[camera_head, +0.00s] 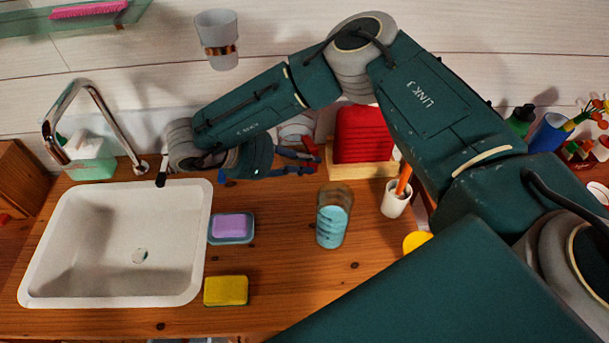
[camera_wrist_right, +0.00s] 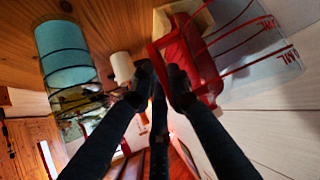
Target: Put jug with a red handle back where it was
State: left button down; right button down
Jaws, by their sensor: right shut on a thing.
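The clear jug with red measuring marks (camera_wrist_right: 265,45) is large at the upper right of the right wrist view. Its red handle (camera_wrist_right: 208,88) lies at my right gripper (camera_wrist_right: 163,80), whose fingers are shut on it. In the head view the jug (camera_head: 298,125) is partly hidden behind my right arm, near the back wall. My right gripper (camera_head: 300,163) reaches rightward there, low over the back of the wooden counter (camera_head: 285,270). I cannot tell whether the jug's base touches the counter. My left gripper is not in view.
A wooden holder with red contents (camera_head: 362,171) stands just right of the jug. In front are a turquoise tumbler (camera_head: 332,225) and a white cup with an orange stick (camera_head: 395,205). A soap dish (camera_head: 231,240), yellow sponge (camera_head: 226,291) and sink (camera_head: 110,285) are left.

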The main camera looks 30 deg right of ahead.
notch_tip(320, 180, down, 6)
jog(key=shift+r+p, duration=0.15)
jog(key=shift+p, duration=0.4)
jog(key=shift+f, duration=0.3)
jog(key=c, duration=1.7)
grip_release()
jog(key=shift+f, duration=0.1)
jog(key=shift+o, duration=0.2)
jog(key=shift+r, duration=0.2)
jog(key=shift+a+b, duration=0.3)
jog(key=shift+a, duration=0.05)
jog(key=b+v, duration=0.3)
jog(key=v, duration=0.8)
jog(key=shift+r, duration=0.25)
